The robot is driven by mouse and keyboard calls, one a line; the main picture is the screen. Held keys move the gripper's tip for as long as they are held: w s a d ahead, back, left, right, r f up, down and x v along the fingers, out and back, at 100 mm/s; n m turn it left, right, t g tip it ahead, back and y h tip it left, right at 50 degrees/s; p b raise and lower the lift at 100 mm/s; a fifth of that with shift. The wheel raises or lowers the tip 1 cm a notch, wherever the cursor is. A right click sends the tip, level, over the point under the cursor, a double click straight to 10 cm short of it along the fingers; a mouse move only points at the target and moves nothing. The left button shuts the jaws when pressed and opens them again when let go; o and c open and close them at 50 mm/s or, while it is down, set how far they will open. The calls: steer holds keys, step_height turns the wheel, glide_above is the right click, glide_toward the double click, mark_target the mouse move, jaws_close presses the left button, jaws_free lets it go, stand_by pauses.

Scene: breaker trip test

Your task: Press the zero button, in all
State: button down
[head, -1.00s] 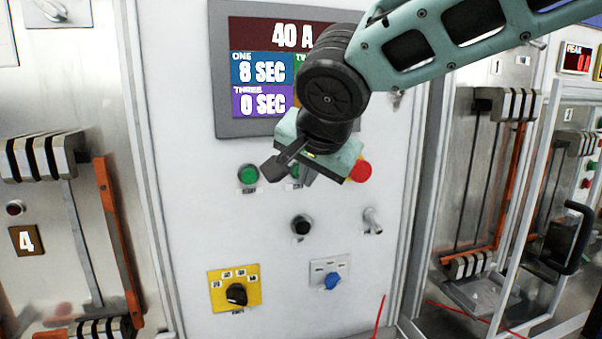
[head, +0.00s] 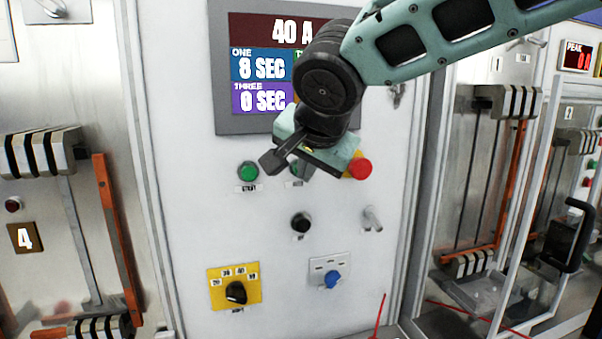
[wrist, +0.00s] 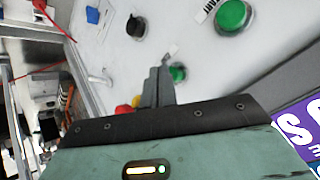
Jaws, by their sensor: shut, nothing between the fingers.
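The control panel (head: 200,210) carries several buttons whose small labels I cannot read, so I cannot tell which is zero. A green button (head: 248,171) sits left of my gripper (head: 272,163). A second green button (head: 296,169) is partly hidden behind the gripper. A black button (head: 300,222) is below. My gripper is shut and empty, in front of the panel just under the display. In the wrist view its fingers (wrist: 160,75) are beside a small green button (wrist: 177,73), with a larger green button (wrist: 232,15) and a black button (wrist: 136,25) beyond. Contact cannot be told.
The display (head: 262,70) reads 40 A, ONE 8 SEC, THREE 0 SEC. A red mushroom button (head: 360,168) is close right of my gripper. A metal toggle (head: 372,219), yellow selector (head: 236,290) and blue knob (head: 332,279) are lower. Breaker cabinets flank the panel.

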steer(key=shift+w+a, duration=0.15)
steer(key=shift+w, duration=0.3)
stand_by(0.8)
stand_by(0.3)
steer(key=shift+s+d+b, duration=0.25)
steer(key=shift+s+b, duration=0.6)
steer(key=shift+b, duration=0.15)
steer(key=s+b, duration=0.1)
steer(key=s, duration=0.1)
steer(key=s+d+b, duration=0.1)
steer(key=s+b, duration=0.1)
steer(key=s, duration=0.1)
steer(key=shift+d+b, duration=0.2)
steer(key=shift+b, duration=0.1)
